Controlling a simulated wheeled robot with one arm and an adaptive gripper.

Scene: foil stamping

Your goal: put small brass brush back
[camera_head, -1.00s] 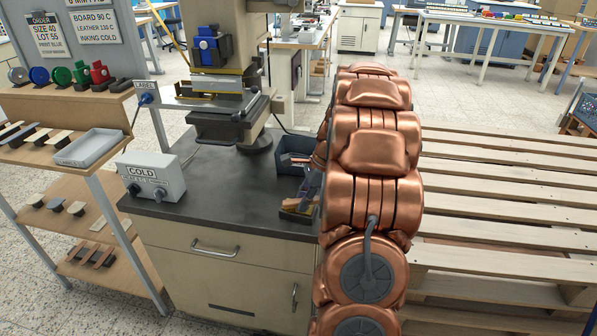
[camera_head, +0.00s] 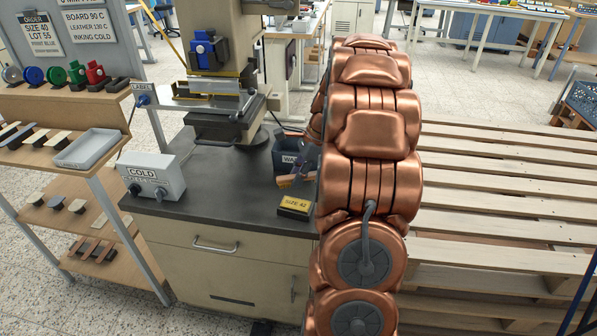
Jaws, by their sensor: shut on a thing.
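My copper-coloured arm reaches over the right side of the bench. My gripper (camera_head: 299,176) shows only in part at the arm's left edge. It is shut on a small brown, wood-like piece, which seems to be the small brass brush (camera_head: 285,182). The brush is held above the bench top, in front of the dark bin. Its bristles are too small to tell, and the arm hides part of the gripper.
A dark block labelled SIZE 42 (camera_head: 295,205) lies on the bench (camera_head: 225,200) just in front of the gripper. A dark bin (camera_head: 289,160) with a partly hidden label stands behind. The press (camera_head: 225,120) and COLD control box (camera_head: 152,178) are left. A pallet (camera_head: 490,190) is right.

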